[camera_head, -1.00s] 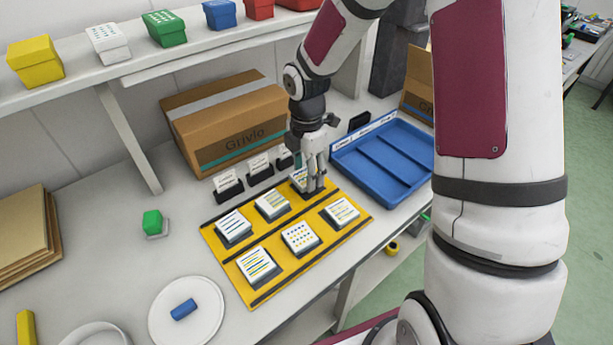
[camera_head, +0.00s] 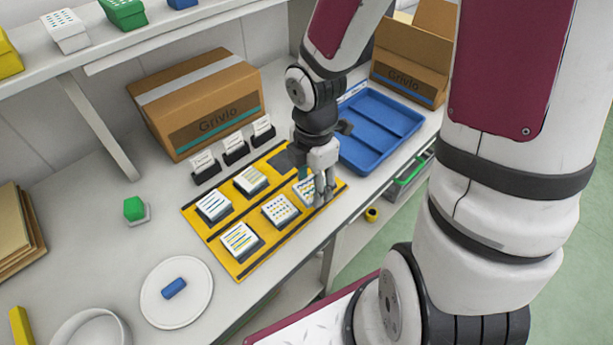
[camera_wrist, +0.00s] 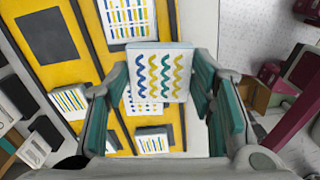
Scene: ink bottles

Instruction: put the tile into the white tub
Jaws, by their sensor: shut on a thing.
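My gripper (camera_head: 322,196) is shut on a white tile with blue, yellow and teal wavy lines (camera_wrist: 160,75). In the wrist view the tile sits between my teal finger pads (camera_wrist: 160,95). In the head view my gripper is over the right end of the yellow mat (camera_head: 215,235), and the held tile is hard to tell from the mat tile beside the fingers. The white tub (camera_head: 86,314) stands at the bottom left, cut off by the picture's edge. It is far from my gripper.
Several patterned tiles (camera_head: 280,210) stand on the mat; its back right slot (camera_head: 284,158) is bare. A white plate (camera_head: 150,305) bearing a blue piece (camera_head: 174,288) lies between mat and tub. A blue tray (camera_head: 360,155) and cardboard box (camera_head: 200,110) stand behind. A green block (camera_head: 134,208) is left.

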